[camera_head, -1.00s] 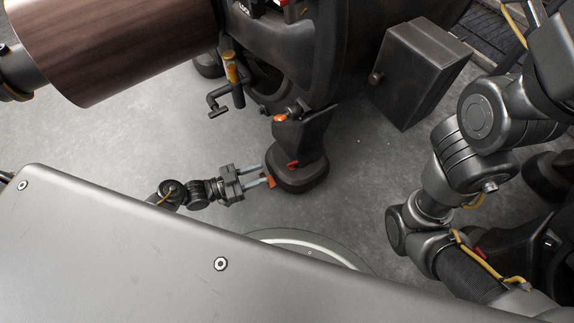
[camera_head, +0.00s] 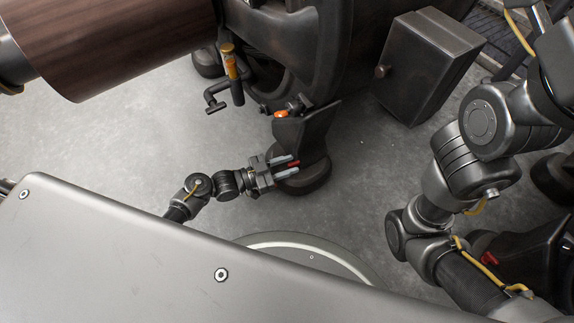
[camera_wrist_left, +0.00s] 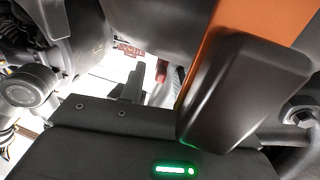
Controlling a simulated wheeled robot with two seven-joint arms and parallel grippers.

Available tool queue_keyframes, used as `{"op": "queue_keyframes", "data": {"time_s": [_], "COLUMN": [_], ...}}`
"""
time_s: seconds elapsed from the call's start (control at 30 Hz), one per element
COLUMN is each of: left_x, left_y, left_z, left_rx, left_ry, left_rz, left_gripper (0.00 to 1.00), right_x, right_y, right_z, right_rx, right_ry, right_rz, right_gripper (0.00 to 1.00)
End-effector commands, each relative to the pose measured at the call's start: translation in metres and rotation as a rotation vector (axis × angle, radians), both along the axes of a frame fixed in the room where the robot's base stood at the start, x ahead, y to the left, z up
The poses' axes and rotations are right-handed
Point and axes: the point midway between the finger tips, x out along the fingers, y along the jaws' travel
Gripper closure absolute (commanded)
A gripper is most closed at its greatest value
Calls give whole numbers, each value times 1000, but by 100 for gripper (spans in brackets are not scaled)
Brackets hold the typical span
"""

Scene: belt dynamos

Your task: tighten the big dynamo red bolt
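The big dynamo (camera_head: 318,40) is a large dark machine at the top middle of the head view, standing on a dark foot (camera_head: 312,178). The red bolt (camera_head: 294,163) is a small red piece low on this foot. My left gripper (camera_head: 292,165) reaches in from the left. Its two pale fingers are apart, one on each side of the red bolt in the picture; I cannot tell whether they touch it. In the left wrist view a blurred red piece (camera_wrist_left: 160,76) shows behind dark parts. My right gripper is out of view.
An orange knob (camera_head: 281,114) sits on the dynamo above the foot. A wooden roller (camera_head: 110,40) fills the upper left, and a dark box (camera_head: 425,65) stands right. Grey floor (camera_head: 375,180) lies clear between.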

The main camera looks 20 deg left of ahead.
Motion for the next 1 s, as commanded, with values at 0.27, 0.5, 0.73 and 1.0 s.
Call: {"op": "queue_keyframes", "data": {"time_s": [0.27,0.5,0.73,1.0], "left_x": [0,3,3,2], "left_y": [0,1,2,2], "left_z": [0,-2,0,0], "left_rx": [0,4,-1,-1], "left_ry": [0,-6,1,1], "left_rz": [0,-64,-137,-135], "left_gripper": [100,100,100,69], "right_x": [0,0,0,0], "right_y": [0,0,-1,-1], "right_z": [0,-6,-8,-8], "right_rx": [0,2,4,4], "right_ry": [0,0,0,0], "right_rz": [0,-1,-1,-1], "right_gripper": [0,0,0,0]}}
